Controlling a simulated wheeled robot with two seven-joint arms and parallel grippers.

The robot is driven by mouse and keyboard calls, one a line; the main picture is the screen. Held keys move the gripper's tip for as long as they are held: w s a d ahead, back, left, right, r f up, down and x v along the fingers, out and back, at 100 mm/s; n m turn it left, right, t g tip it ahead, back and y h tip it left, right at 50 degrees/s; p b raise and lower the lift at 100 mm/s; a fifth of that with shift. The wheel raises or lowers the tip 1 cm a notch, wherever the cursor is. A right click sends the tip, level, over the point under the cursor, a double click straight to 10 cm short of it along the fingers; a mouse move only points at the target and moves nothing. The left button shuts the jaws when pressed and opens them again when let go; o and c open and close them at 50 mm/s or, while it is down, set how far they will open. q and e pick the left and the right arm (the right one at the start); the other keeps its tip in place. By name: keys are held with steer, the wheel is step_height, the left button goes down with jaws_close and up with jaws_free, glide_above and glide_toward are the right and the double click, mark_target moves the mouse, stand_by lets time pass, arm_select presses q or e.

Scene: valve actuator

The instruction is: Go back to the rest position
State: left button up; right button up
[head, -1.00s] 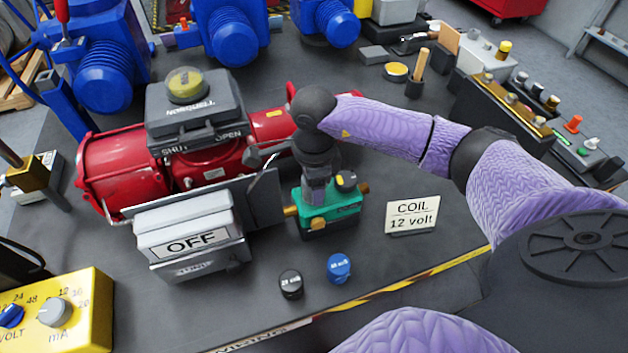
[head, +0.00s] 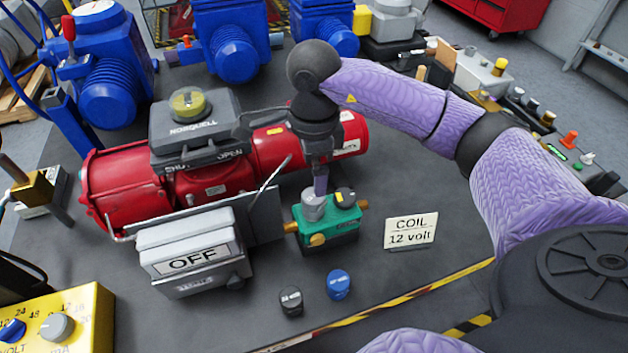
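My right gripper (head: 319,188) points down just above the green valve block (head: 330,226) in the head view. Its fingertips are close to the grey cylinder (head: 314,206) on top of the block; I cannot tell whether they touch it. The fingers are narrow and partly hidden by the wrist, so their opening does not show clearly. My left gripper is not in view.
The red actuator (head: 130,189) lies behind and left of the block. The OFF box (head: 195,255) stands at the front left. A COIL 12 volt sign (head: 411,231) is to the right. A black knob (head: 291,301) and a blue knob (head: 338,285) stand near the front edge.

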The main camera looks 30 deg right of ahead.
steer(key=shift+r, duration=0.2)
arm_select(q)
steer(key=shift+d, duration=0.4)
